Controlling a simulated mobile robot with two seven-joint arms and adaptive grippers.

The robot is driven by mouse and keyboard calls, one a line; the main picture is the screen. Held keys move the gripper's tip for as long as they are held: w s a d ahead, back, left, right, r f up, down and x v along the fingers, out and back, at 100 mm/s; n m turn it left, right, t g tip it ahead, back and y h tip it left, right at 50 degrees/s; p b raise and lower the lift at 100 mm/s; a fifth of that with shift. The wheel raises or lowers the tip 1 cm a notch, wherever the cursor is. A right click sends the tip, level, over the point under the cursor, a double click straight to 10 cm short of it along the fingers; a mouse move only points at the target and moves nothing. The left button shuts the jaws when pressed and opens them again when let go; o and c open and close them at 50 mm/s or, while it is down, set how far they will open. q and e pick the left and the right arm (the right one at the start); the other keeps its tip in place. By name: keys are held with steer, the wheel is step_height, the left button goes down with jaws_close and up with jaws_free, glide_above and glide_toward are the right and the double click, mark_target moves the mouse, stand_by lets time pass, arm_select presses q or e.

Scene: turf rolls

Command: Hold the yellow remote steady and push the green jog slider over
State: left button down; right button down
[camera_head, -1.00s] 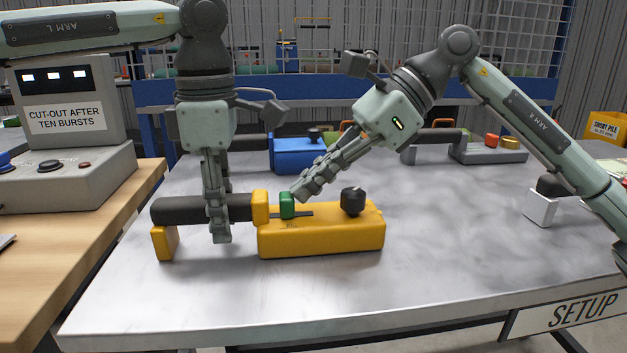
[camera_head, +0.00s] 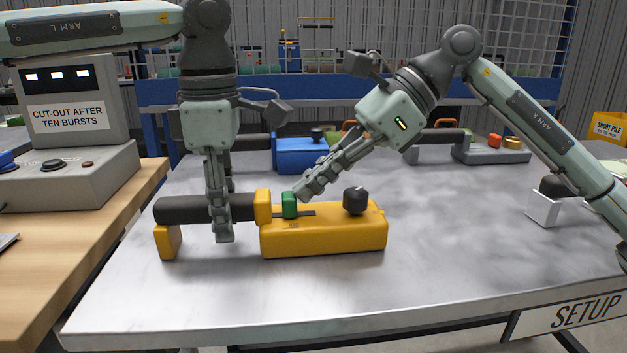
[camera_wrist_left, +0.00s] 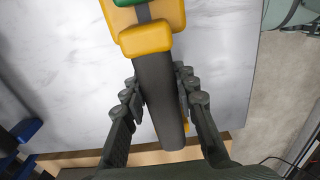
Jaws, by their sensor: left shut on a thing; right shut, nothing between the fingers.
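The yellow remote (camera_head: 325,238) lies on the metal table, with a black handle (camera_head: 180,210) on its left and a black knob on its right. My left gripper (camera_head: 221,225) is shut around the black handle from above. The left wrist view shows the handle (camera_wrist_left: 157,90) between its fingers. The green jog slider (camera_head: 289,205) stands at the left end of the dark slot on the remote's top. My right gripper (camera_head: 301,192) is shut and empty, its fingertips close to the slider's right side. I cannot tell whether they touch it.
A blue remote (camera_head: 300,155) and a grey one (camera_head: 490,150) lie behind on the table. A grey control box (camera_head: 65,170) sits on the wooden bench at the left. The table front is clear.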

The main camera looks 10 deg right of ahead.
arm_select(q)
steer(key=shift+f, duration=0.2)
arm_select(e)
steer(key=v, duration=1)
steer(key=shift+s, duration=0.1)
arm_select(q)
steer(key=c, duration=1.3)
jaws_free()
steer(key=shift+o, duration=0.9)
steer(key=shift+r, duration=0.1)
